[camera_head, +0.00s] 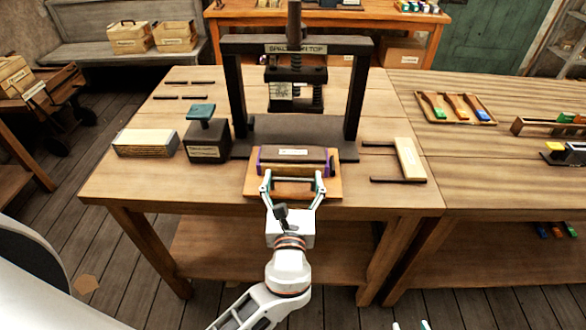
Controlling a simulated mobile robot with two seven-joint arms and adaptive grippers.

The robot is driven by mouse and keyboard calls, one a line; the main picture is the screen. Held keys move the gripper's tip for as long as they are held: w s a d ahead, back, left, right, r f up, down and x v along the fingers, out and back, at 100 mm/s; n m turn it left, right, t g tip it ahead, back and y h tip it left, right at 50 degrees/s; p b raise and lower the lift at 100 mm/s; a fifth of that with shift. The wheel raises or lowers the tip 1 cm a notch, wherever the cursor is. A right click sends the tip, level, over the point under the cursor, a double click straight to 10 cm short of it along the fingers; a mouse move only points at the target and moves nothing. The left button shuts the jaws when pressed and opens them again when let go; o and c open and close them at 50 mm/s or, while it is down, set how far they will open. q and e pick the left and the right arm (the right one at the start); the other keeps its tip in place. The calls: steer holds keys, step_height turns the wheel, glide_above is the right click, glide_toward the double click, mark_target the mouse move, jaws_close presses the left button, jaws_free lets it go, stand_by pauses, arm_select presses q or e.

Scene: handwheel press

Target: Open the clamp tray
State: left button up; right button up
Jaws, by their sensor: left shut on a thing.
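The clamp tray (333,187) is a light wooden board at the front edge of the workbench, before the press. A dark labelled block (292,155) with purple ends lies on it. My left gripper (293,180) reaches in from the front. The exact contact is too small to tell. My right gripper (411,325) shows only its fingertips at the bottom edge, apart with nothing seen between them.
The dark press frame (236,95) with its central screw (294,30) stands behind the tray. Left are a dark box with a teal handle (203,135) and a pale block (146,143). Right is a pale bar with dark rods (409,158). The bench's front right is clear.

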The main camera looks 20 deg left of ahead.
arm_select(q)
steer(key=shift+s+d, duration=0.15)
steer(key=o, duration=1.3)
steer(key=v, duration=0.8)
steer(key=shift+d, duration=0.1)
